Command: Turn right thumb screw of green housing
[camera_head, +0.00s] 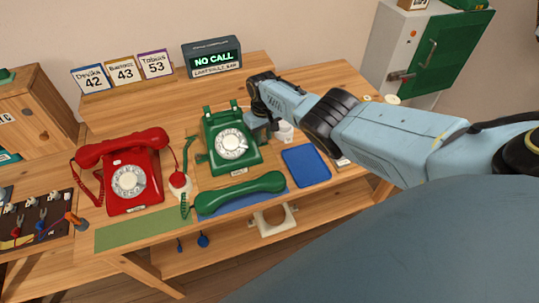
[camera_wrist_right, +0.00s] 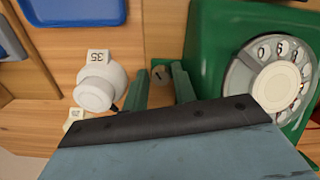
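The green housing (camera_head: 218,168) is a dial phone body with a white dial, standing mid-table. It also fills the right of the right wrist view (camera_wrist_right: 210,50). My right gripper (camera_head: 262,132) is at its right side. In the right wrist view, the two fingers of my right gripper (camera_wrist_right: 160,86) are apart. A small brownish-green knob, likely the right thumb screw (camera_wrist_right: 160,74), shows in the gap between them; I cannot tell whether they touch it. My left gripper is not in view.
A white round object (camera_wrist_right: 95,92) tagged 35 stands close beside the fingers. A blue tray (camera_head: 306,166) lies to the right. The green handset (camera_head: 240,193) lies in front of the housing. A red phone (camera_head: 131,182) stands to the left, a NO CALL sign (camera_head: 212,58) behind.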

